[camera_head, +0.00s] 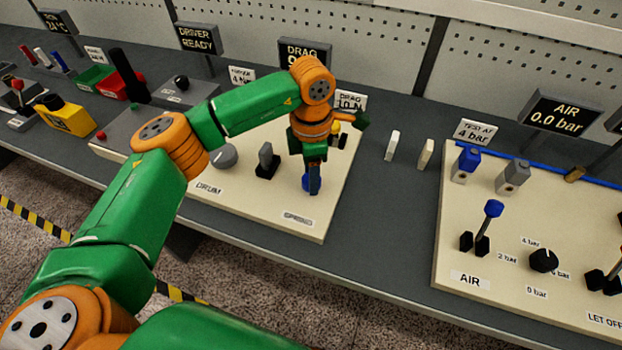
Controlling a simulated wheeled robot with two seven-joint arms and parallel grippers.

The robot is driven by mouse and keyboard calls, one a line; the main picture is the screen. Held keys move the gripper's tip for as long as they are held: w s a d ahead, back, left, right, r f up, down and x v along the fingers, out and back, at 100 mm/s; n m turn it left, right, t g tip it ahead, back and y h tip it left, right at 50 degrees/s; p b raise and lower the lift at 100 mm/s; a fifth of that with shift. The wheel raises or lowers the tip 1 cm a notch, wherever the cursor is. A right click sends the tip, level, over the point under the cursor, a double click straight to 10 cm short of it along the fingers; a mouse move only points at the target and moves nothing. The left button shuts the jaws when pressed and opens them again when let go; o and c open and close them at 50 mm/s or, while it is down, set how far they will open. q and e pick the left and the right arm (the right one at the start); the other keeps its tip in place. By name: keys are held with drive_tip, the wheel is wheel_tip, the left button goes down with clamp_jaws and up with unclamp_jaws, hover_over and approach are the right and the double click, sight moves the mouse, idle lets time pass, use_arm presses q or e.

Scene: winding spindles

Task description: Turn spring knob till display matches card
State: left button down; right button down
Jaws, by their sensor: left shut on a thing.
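My left gripper (313,190) points down at the cream board (335,195) and is shut on the blue knob (306,184). The gripper covers much of the knob, so its setting cannot be read. A label (298,218) lies on the board just in front of it, too small to read surely. The dark DRAG display (300,46) stands behind; my arm hides most of its value. The white DRAG card (350,98) is partly covered by my wrist and seems to read 10 N. My right gripper is not in view.
Two small white blocks (392,146) stand on the bench to the right. The AIR board (480,305) with levers and a black dial (543,260) is further right.

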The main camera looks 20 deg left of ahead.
use_arm(q)
drive_tip(key=m+b, duration=0.1)
drive_tip(key=m, duration=0.2)
drive_tip(key=shift+f+m, duration=0.1)
drive_tip(key=shift+m, duration=0.3)
drive_tip(key=shift+m+b, duration=0.7)
drive_tip(key=shift+m, duration=1.2)
drive_tip(key=shift+c, duration=1.7)
unclamp_jaws()
drive_tip(key=shift+d, duration=0.1)
wheel_tip(320, 180, up, 7)
drive_tip(key=shift+r+b, duration=0.15)
drive_tip(key=shift+b, duration=0.25)
